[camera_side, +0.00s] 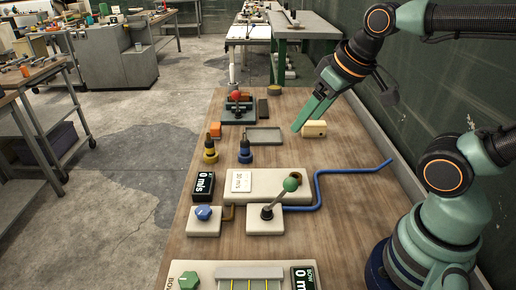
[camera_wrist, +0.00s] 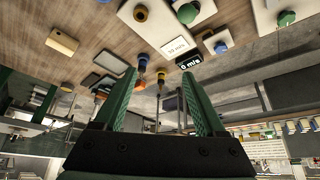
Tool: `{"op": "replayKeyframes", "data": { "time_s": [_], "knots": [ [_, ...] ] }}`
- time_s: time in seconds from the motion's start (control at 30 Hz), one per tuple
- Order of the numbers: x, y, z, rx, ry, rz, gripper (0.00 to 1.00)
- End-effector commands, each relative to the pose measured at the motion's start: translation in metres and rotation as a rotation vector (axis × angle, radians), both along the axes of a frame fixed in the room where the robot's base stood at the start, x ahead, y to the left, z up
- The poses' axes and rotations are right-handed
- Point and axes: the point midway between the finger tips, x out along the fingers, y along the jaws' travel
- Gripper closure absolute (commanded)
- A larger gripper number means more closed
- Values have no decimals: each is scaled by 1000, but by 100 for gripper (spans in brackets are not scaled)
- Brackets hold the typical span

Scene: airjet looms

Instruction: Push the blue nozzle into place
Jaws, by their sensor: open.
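The blue nozzle (camera_side: 245,153) stands upright on the wooden bench in the side view, with a dark body, a brownish tip and a blue collar. A similar yellow nozzle (camera_side: 210,152) stands just left of it. My gripper (camera_side: 300,126) is above the bench, to the right of and beyond the blue nozzle, pointing down and apart from it. The wrist view shows the gripper's two green fingers (camera_wrist: 163,92) spread apart with nothing held. Small nozzle shapes show between and beyond them, partly hidden.
A cream block (camera_side: 315,129) sits beside my gripper and a grey tray (camera_side: 264,136) lies behind the blue nozzle. In front stand a cream housing (camera_side: 268,186), a green-ball lever (camera_side: 290,184), a speed display (camera_side: 203,185) and a blue tube (camera_side: 345,173). A red-ball fixture (camera_side: 238,108) stands behind.

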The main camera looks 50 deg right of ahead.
Motion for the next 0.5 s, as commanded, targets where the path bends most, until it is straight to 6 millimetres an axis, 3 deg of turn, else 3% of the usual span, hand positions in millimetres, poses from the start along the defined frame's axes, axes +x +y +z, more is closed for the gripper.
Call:
{"op": "replayKeyframes", "data": {
  "time_s": [0.17,0.5],
  "knots": [
    [17,-3,10,19,36,-46,27],
    [95,-15,28,92,167,-246,27]
  ]
}}
